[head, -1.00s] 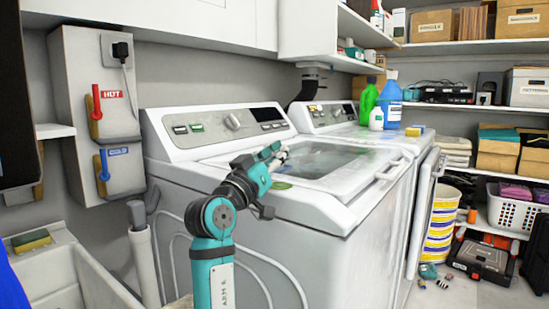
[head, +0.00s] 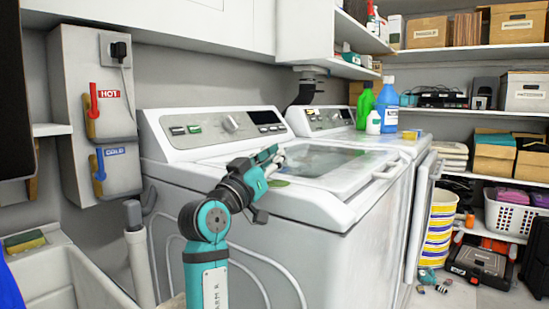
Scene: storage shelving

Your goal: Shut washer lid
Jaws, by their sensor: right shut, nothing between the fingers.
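The white washer (head: 270,215) stands in the middle, its control panel at the back. Its lid (head: 318,160), with a glass pane and a handle (head: 391,168) on the right, lies about flat over the top. I cannot tell whether a small gap is left under it. My right gripper (head: 274,158) is shut and empty, over the left part of the washer top beside the lid's left edge. Whether it touches the lid is unclear. My left gripper is not in view.
A second machine with an open front door (head: 424,215) stands behind, with green (head: 365,107) and blue (head: 389,104) bottles on it. A sink (head: 60,275) is at the lower left. Shelves and a laundry basket (head: 515,217) are on the right.

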